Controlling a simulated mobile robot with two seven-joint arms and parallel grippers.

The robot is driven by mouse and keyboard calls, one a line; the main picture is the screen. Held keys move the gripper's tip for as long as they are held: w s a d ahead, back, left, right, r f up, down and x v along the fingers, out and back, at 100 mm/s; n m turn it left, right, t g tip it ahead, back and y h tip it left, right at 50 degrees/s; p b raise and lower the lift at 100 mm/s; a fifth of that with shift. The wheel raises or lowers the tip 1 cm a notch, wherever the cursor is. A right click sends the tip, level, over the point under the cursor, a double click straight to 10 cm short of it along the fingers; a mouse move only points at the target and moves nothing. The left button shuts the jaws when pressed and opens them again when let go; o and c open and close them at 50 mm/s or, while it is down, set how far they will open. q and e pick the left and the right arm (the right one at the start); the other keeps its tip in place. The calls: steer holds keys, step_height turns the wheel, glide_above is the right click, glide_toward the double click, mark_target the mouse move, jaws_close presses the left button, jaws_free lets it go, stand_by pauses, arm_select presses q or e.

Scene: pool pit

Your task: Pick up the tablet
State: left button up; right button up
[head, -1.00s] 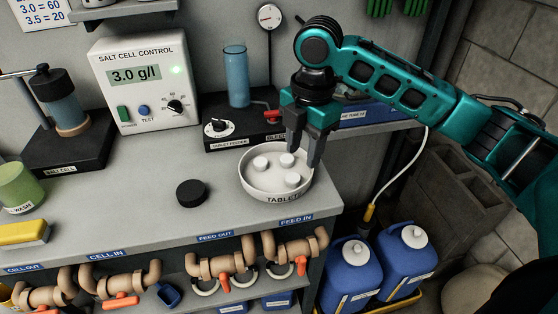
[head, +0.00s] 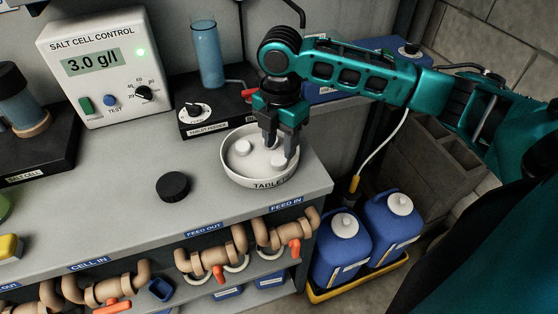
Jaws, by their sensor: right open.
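The white tablets lie in a round white dish (head: 240,177) with "TABLET" lettering on its front, on the grey bench. One tablet (head: 242,148) is clear at the dish's left. Another tablet (head: 278,160) is at the right, partly covered by my right gripper (head: 279,158). A third tablet (head: 258,169) sits toward the front. My right gripper is open, pointing down into the dish, with its fingers beside the right tablet; I cannot tell whether they touch it. My left gripper is not in view.
A black round cap (head: 173,186) lies left of the dish. The tablet feeder (head: 205,118) with a blue clear tube (head: 207,55) stands behind it. The salt cell control box (head: 105,68) is at the back left. Pipes with orange valves (head: 218,272) run below the bench's front edge.

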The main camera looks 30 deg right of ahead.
mark_target(278, 160)
steer(key=f, duration=0.4)
steer(key=shift+a, duration=0.2)
steer(key=shift+c, duration=0.4)
steer(key=c, duration=0.6)
